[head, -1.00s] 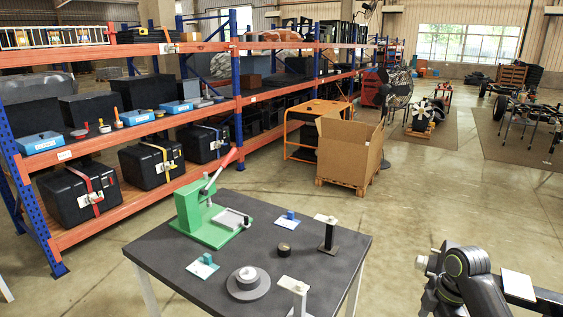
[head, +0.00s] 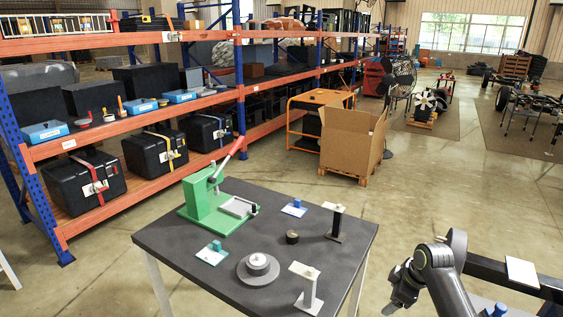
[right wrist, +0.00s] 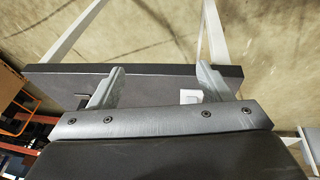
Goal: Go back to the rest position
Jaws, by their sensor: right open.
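My right gripper (head: 398,292) is at the lower right of the head view, to the right of the dark table (head: 190,250) and apart from it. In the right wrist view my right gripper (right wrist: 160,82) has its two grey fingers wide apart with nothing between them. Part of the dark table top (right wrist: 150,80) shows behind the fingers, with a small white piece (right wrist: 190,96) by the right finger. My left gripper is not in view.
The table carries a green press (head: 205,205) with a red-tipped lever, a grey round part (head: 258,268), a black puck (head: 292,237) and two stands, one black (head: 335,225), one white (head: 309,290). A cardboard box (head: 345,150) and shelves (head: 150,137) stand behind.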

